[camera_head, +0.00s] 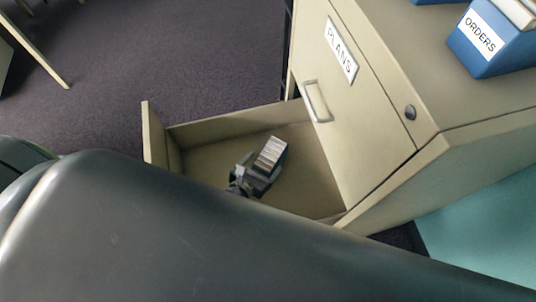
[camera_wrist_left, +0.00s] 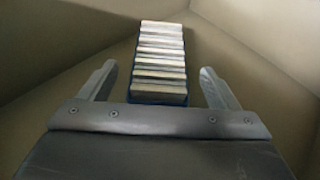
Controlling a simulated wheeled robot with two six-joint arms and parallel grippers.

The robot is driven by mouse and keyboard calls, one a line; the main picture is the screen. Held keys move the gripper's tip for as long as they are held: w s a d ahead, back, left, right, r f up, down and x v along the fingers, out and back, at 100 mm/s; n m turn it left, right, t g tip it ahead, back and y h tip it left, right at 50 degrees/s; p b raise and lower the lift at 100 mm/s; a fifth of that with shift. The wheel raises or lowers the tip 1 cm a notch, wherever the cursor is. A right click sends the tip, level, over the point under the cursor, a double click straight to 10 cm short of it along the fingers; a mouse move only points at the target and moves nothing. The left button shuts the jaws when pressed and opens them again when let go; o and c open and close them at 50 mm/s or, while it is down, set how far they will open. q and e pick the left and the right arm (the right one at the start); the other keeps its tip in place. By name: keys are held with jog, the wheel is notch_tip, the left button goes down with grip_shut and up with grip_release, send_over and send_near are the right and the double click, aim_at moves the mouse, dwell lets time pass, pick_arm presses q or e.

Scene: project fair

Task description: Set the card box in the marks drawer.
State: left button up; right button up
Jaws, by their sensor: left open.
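The card box (camera_head: 270,153), filled with a row of pale cards, is inside the pulled-out lower drawer (camera_head: 222,127) of the beige cabinet. No label shows on this open drawer. In the left wrist view the box (camera_wrist_left: 160,62) has dark blue edges and stands between my fingers, with a gap on each side. My left gripper (camera_head: 250,178) reaches into the drawer and is open around the near end of the box; its fingers also show in the left wrist view (camera_wrist_left: 158,88). The box's underside is hidden. My right gripper is not in view.
A closed drawer labelled PLANS (camera_head: 350,110), with a handle, is above the open one. A blue box labelled ORDERS (camera_head: 490,45) stands on the cabinet top (camera_head: 430,50). My dark arm link covers the foreground and hides part of the drawer's near side.

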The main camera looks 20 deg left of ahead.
pick_arm(q)
jog(key=p+v, duration=0.1)
jog(key=v, duration=0.6)
jog(key=shift+r, duration=0.1)
